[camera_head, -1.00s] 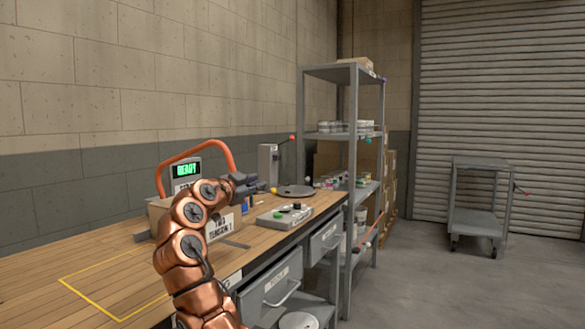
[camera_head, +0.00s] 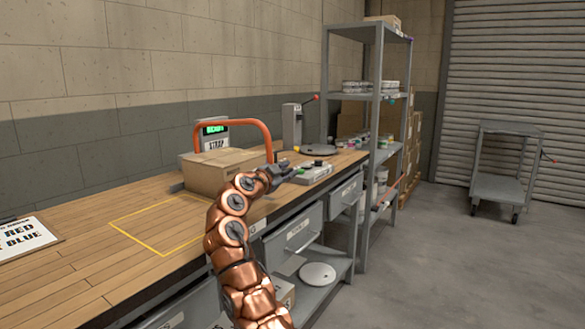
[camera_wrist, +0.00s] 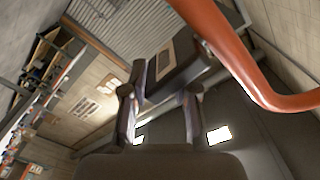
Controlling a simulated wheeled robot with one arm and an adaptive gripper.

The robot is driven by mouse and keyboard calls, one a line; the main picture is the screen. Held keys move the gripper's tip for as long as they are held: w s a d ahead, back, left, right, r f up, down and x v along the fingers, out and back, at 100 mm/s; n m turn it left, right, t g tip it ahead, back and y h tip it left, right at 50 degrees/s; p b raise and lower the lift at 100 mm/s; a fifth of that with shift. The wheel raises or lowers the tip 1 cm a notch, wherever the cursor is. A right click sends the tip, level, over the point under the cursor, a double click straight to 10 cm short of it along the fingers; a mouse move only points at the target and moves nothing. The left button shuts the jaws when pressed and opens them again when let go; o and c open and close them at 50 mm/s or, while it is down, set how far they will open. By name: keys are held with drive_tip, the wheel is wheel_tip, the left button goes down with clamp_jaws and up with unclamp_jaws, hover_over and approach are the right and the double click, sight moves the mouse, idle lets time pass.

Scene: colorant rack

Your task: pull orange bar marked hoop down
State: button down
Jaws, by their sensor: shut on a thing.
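The orange bar (camera_head: 232,123) is a rounded hoop standing upright over the strapping device, behind a cardboard box (camera_head: 215,178) on the bench. The device's display (camera_head: 213,129) glows green. My gripper (camera_head: 282,170) is at the lower right end of the hoop, above the bench edge. In the wrist view the orange bar (camera_wrist: 235,60) runs down from the top and bends to the right, close beside my gripper's fingers (camera_wrist: 165,75).
A yellow outline (camera_head: 165,222) marks bare bench top (camera_head: 100,235). A sign (camera_head: 25,238) lies at the left. A grey control box (camera_head: 314,173) sits right of my gripper. A shelf rack (camera_head: 376,120) stands behind the bench; a cart (camera_head: 500,185) stands on open floor.

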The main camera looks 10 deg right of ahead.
drive_tip(key=shift+w+a+f, duration=0.25)
drive_tip(key=shift+a+f, duration=0.1)
drive_tip(key=shift+a, duration=0.35)
drive_tip(key=c, duration=1.4)
unclamp_jaws()
drive_tip(key=shift+o, duration=1.4)
drive_tip(key=shift+w+f, duration=0.1)
drive_tip(key=shift+d, duration=0.4)
drive_tip(key=shift+s+a+r, duration=0.1)
drive_tip(key=shift+s+r, duration=0.1)
drive_tip(key=v, duration=1.1)
drive_tip(key=shift+s+a, duration=0.25)
